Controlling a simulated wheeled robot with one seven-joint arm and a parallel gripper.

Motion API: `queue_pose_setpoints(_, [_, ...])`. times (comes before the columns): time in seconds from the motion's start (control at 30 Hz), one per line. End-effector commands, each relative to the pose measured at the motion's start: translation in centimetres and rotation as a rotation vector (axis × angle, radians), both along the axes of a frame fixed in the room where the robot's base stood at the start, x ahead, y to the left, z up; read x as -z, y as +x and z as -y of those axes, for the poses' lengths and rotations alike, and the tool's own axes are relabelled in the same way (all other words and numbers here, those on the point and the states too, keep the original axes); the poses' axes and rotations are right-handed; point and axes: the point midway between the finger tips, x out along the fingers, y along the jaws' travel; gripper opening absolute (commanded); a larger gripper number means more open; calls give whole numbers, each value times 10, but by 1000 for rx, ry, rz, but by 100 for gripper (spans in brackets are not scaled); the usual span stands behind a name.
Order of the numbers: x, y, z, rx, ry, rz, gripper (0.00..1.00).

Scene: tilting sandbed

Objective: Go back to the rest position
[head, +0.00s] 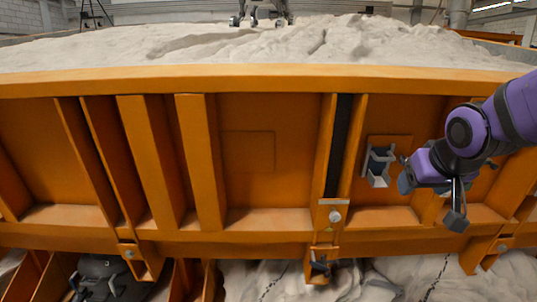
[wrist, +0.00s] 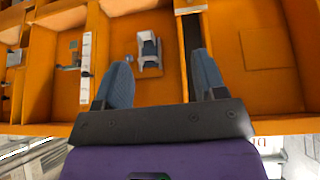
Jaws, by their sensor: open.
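My gripper (head: 404,172) is at the right in the head view, at the end of my purple arm, in front of the orange sandbed wall (head: 265,125). In the wrist view my gripper (wrist: 161,60) shows two blue-grey fingers spread apart with nothing held between them. A small grey bracket with a dark part inside (head: 378,165) is fixed on the wall just left of the gripper. The bracket also shows in the wrist view (wrist: 149,52), beyond and between the fingertips. I see a gap between the gripper and the bracket in the head view.
The wall has several upright ribs and a lower ledge (head: 270,238). A latch-like fitting (head: 335,216) sits low near the middle. Pale sand (head: 230,45) fills the bed behind the top rim.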

Motion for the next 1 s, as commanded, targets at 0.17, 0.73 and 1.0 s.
queue_pose_setpoints(0.17, [-23,-58,3,1,-6,-63,64])
queue_pose_setpoints(0.73, [-39,-169,5,-46,37,-210,64])
queue_pose_setpoints(1.0, [-39,-169,5,-45,36,-210,64])
